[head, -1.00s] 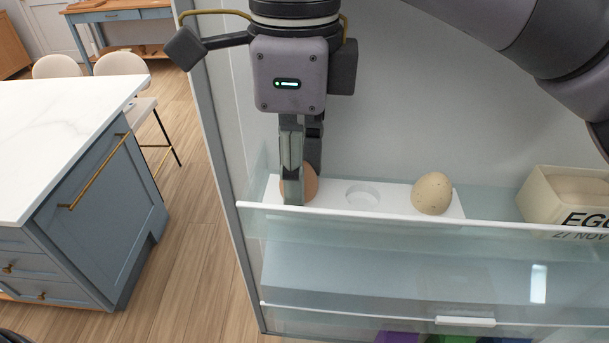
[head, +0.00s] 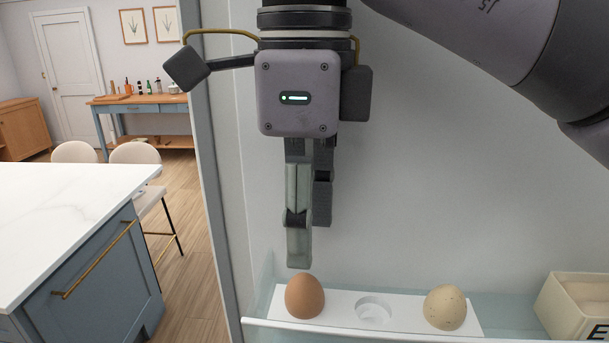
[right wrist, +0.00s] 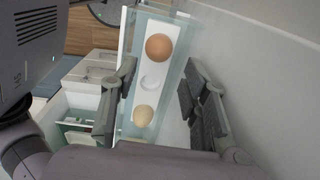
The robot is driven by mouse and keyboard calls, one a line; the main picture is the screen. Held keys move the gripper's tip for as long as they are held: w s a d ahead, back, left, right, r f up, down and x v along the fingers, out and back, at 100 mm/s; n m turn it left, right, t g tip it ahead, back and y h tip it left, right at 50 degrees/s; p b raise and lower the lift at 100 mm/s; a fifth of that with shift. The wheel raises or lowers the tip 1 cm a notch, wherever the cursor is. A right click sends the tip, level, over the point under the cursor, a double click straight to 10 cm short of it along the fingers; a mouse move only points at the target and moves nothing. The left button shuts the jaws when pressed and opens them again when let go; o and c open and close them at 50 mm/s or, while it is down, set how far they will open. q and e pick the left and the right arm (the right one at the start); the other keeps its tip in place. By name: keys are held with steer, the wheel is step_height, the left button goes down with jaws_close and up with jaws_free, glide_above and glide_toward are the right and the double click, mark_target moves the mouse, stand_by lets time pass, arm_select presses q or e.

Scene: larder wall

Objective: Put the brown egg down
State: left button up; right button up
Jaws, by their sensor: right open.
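The brown egg (head: 305,296) stands in the left hollow of a white egg holder (head: 340,308) on the clear door shelf. It also shows in the right wrist view (right wrist: 159,47), at the far end of the holder. My right gripper (head: 310,250) hangs just above the egg, open and empty, apart from it. In the right wrist view its two fingers (right wrist: 152,95) are spread wide on either side of the holder. A speckled cream egg (head: 445,307) sits in the right hollow. The middle hollow (head: 373,310) is empty. My left gripper is not in view.
A cream egg carton (head: 576,305) stands on the shelf at the right. The shelf's clear front lip (head: 350,331) runs before the holder. The door's inner wall (head: 430,180) is close behind. A white-topped island (head: 60,220) stands to the left.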

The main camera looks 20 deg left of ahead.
mark_target(305, 274)
step_height(305, 274, up, 5)
steer(key=shift+f+p, duration=0.1)
steer(key=shift+p, duration=0.25)
stand_by(0.3)
